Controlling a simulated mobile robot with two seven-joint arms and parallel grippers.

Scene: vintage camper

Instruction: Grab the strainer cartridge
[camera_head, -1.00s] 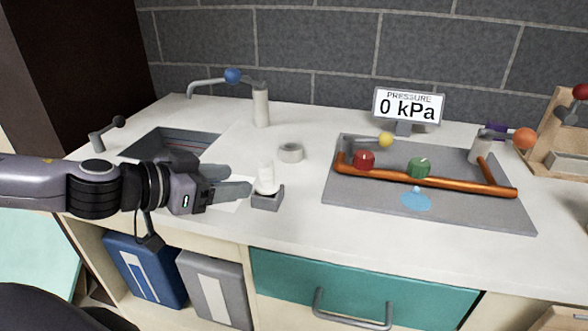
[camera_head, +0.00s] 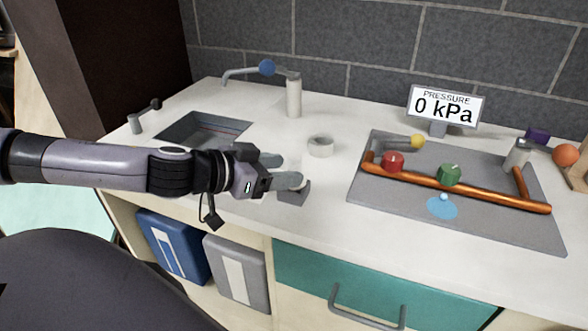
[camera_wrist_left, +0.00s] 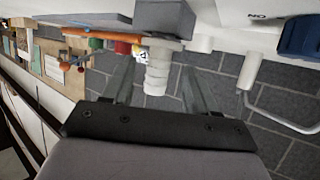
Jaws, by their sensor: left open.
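The strainer cartridge appears to be the white ribbed cylinder (camera_wrist_left: 158,70), standing on a small grey block (camera_wrist_left: 165,18); the left wrist view is upside down. My left gripper (camera_head: 289,171) is open, with one finger on each side of the cylinder. In the wrist view, gaps show between the cylinder and both fingers (camera_wrist_left: 157,82). In the head view the fingers hide nearly all of the cylinder, and the grey block (camera_head: 294,196) shows just below the fingertips. My right gripper is not in view.
A white ring (camera_head: 321,147) lies just behind the block. The sink (camera_head: 203,130) and a tap (camera_head: 294,96) are at the back left. A grey board (camera_head: 480,220) with a copper pipe (camera_head: 470,191) and valves is at right. The pressure display (camera_head: 445,106) reads 0 kPa.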

